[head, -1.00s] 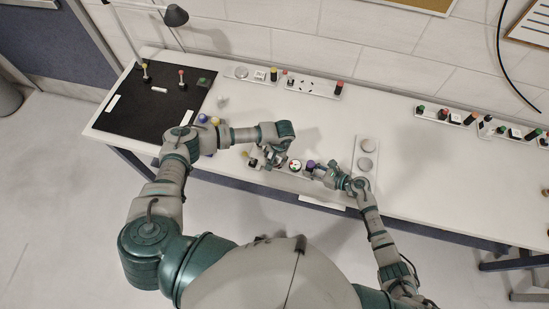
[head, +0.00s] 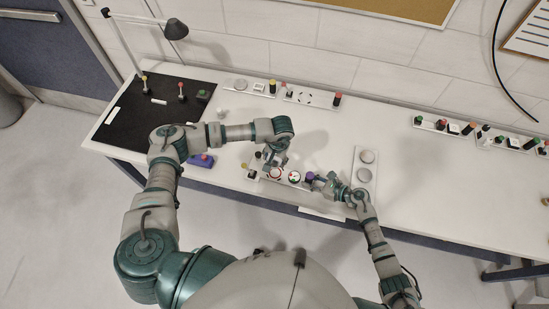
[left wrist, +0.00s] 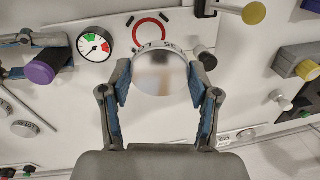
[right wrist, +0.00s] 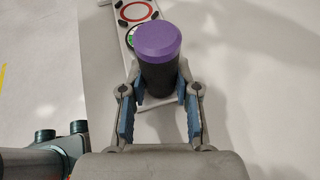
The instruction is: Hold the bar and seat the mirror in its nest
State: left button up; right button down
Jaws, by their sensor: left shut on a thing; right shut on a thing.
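My left gripper (left wrist: 160,88) is shut on the round silver mirror (left wrist: 159,72), gripped at opposite sides of its rim. In the left wrist view the red ring (left wrist: 149,29) on the white plate shows just beyond the mirror; I take it as the nest. The mirror appears apart from it; its height is unclear. In the head view my left gripper (head: 272,158) is just behind the ring (head: 276,173). My right gripper (right wrist: 160,88) is shut on a black upright bar with a purple cap (right wrist: 158,40) at the plate's end. The bar's lower part is hidden.
A gauge (head: 294,177) sits between ring and bar. A black knob (left wrist: 207,60) and a yellow-topped knob (left wrist: 254,13) stand near the ring. A plate with two grey discs (head: 364,167) lies right of my right gripper. The table's right middle (head: 420,190) is clear.

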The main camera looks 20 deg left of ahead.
aim_at(275, 172)
pick_arm(q)
jog(key=shift+h, duration=0.8)
jog(key=shift+d+f, duration=0.2)
jog(key=shift+f, duration=3.3)
jog(key=shift+s+f, duration=0.1)
jog(key=shift+f, duration=0.65)
jog(key=o, duration=1.4)
jog(key=shift+r, duration=0.1)
notch_tip(275, 172, up, 12)
jog(key=shift+a+f, duration=0.1)
jog(key=shift+f, duration=0.05)
